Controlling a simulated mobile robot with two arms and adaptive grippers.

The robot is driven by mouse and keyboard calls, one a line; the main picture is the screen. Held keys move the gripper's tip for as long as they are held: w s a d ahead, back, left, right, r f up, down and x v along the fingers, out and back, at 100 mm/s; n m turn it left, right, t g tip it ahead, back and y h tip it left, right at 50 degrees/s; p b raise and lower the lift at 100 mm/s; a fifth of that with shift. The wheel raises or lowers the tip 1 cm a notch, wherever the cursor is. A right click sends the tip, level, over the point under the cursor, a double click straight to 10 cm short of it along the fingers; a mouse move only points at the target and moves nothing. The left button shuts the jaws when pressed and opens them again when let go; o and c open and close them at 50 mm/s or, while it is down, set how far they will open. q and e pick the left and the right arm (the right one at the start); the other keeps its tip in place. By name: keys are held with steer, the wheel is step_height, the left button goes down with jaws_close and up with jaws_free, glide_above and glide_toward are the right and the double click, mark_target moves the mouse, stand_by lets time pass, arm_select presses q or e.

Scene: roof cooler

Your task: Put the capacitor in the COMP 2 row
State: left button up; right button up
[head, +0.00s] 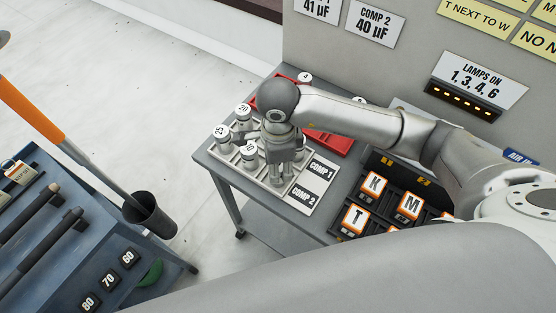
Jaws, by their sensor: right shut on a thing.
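My right gripper (284,178) points down over the right part of the grey tray (211,152), close to the row labels. It is shut on a capacitor, which its fingers and wrist largely hide; I cannot tell whether it touches the tray. The COMP 2 label (304,196) marks the near row and the COMP 1 label (320,168) the far row. White-topped capacitors stand at the tray's left: one marked 20 (243,110) at the back, one (221,131) at the left corner and one marked 10 (250,150) in the near row. My left gripper is out of view.
A red tray (335,141) with a capacitor marked 4 (304,77) lies behind, partly covered by my arm. A wall sign (375,25) reads COMP 2 40 µF. A black holder with lettered blocks (373,184) is to the right. A blue cart (75,235) is at left.

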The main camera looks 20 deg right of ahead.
steer(key=shift+f, duration=0.2)
steer(key=o, duration=0.6)
steer(key=shift+b, duration=0.35)
steer(key=o, duration=0.5)
steer(key=shift+r, duration=0.1)
steer(key=shift+r+p, duration=0.2)
steer(key=shift+p, duration=0.2)
step_height(320, 180, up, 10)
steer(key=shift+w+f+b, duration=0.1)
steer(key=shift+b, duration=1.1)
steer(key=shift+r, duration=1)
